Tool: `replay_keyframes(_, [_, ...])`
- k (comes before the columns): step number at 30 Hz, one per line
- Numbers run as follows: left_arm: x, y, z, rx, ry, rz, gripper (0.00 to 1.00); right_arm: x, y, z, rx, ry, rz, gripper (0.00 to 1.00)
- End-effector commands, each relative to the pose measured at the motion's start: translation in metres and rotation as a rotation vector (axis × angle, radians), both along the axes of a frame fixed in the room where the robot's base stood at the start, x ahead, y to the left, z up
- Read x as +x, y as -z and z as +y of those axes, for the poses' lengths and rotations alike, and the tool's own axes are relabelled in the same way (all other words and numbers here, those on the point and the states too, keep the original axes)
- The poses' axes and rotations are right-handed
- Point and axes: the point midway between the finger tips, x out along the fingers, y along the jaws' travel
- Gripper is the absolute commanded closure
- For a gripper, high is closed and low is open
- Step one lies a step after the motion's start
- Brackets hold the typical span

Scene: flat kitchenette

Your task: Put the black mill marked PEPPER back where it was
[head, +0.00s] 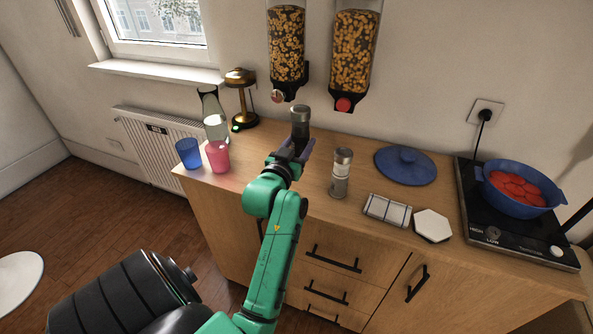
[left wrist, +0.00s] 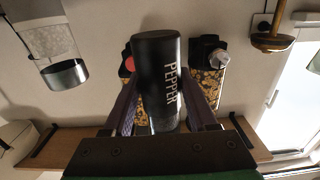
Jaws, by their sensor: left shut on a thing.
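The black mill marked PEPPER (left wrist: 158,75) fills the middle of the left wrist view, its white lettering facing the camera. In the head view the mill (head: 300,118) shows as a dark cylinder with a grey top, above the back of the counter. My left gripper (head: 296,148) is shut on it, with a finger on each side; it also shows in the left wrist view (left wrist: 160,118). The mill's lower part is hidden by the gripper in the head view. I cannot tell whether its base touches the counter. My right gripper is not in view.
A second mill (head: 341,174) stands right of the gripper on the wooden counter (head: 310,200). Left are a pink cup (head: 218,157), a blue cup (head: 188,153), a carafe (head: 214,118) and a lamp (head: 241,95). Two dispensers (head: 287,45) hang behind. A blue lid (head: 405,166) lies right.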

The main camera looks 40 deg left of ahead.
Motion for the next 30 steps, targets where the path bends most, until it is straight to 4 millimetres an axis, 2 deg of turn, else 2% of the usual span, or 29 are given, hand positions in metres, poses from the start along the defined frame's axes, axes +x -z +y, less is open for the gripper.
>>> replay_keyframes(1, [0.000,0.018,0.000,-0.004,0.000,0.004,1.00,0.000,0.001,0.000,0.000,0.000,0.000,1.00])
replay_keyframes(3, [0.000,0.037,0.000,-0.001,0.000,0.003,1.00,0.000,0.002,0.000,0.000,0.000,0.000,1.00])
replay_keyframes(8, [0.000,0.063,0.000,0.001,0.000,-0.001,1.00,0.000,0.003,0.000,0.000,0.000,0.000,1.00])
replay_keyframes(12, [0.000,0.092,0.000,0.002,0.000,0.002,1.00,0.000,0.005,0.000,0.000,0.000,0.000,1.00])
replay_keyframes(15, [0.000,0.102,0.000,0.001,-0.001,-0.003,1.00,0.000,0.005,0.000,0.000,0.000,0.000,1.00])
replay_keyframes(24, [0.000,0.104,0.000,0.001,0.000,-0.004,1.00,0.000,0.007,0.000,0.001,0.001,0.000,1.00])
replay_keyframes(25, [0.000,0.105,0.000,0.001,0.000,-0.002,0.38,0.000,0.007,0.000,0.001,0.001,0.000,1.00])
replay_keyframes(27, [0.000,0.105,0.000,0.001,0.000,-0.002,0.12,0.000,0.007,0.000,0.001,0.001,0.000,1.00])
replay_keyframes(30, [0.000,0.105,0.000,0.001,0.000,-0.002,0.12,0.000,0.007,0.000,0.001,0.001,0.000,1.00])
